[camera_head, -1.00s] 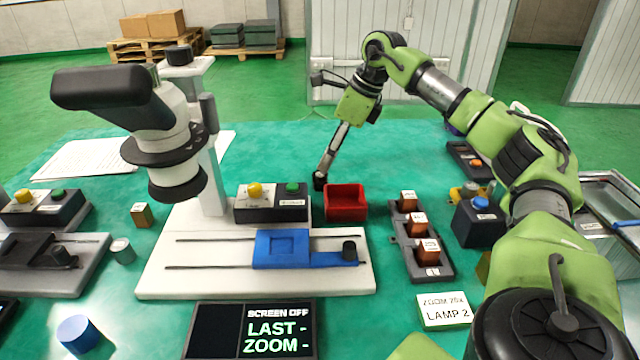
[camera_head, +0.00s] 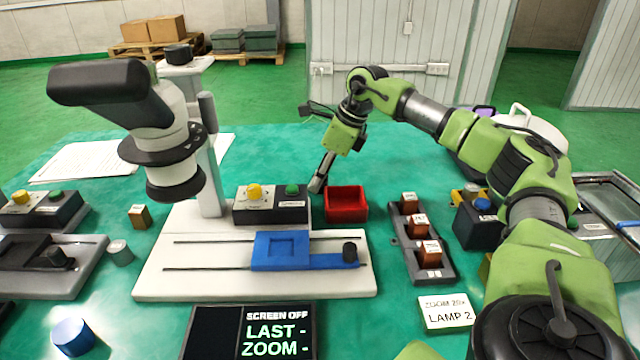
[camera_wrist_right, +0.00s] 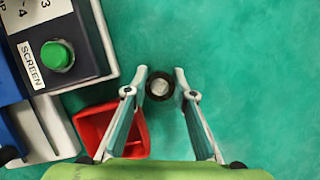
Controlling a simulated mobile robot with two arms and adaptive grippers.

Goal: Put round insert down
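The round insert (camera_wrist_right: 160,86), a dark ring with a pale grey centre, shows in the right wrist view over the green table, between my right fingertips. My right gripper (camera_wrist_right: 161,73) is open, with a narrow gap on each side of the insert. In the head view my right gripper (camera_head: 319,184) points down behind the control box, just left of the red bin. The insert cannot be made out there. My left gripper is not in view.
The red bin (camera_head: 346,204) stands close to the right gripper. The control box (camera_head: 270,205) with yellow and green buttons is in front of it. The microscope (camera_head: 165,140) stands to the left. The green table behind the gripper is clear.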

